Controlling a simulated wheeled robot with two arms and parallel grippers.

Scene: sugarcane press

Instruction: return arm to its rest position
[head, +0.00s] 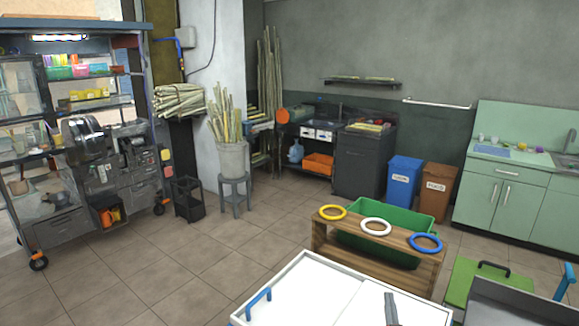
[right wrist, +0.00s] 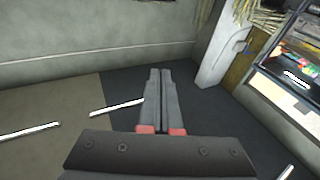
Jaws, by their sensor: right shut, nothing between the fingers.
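My right gripper (head: 390,297) shows at the bottom edge of the head view as a narrow dark grey tip in front of the white table top. In the right wrist view its two dark fingers (right wrist: 160,72), with red pads near their base, lie together with nothing between them. The fingers point toward a dark floor area and a grey wall, touching nothing that I can see. My left gripper is in neither view.
A white table (head: 300,285) with a blue handle is in front. Behind it stand a wooden rack (head: 330,246) with three rings and a green bin (head: 400,220). A green board (head: 475,288) is at right, a loaded cart (head: 60,225) at left.

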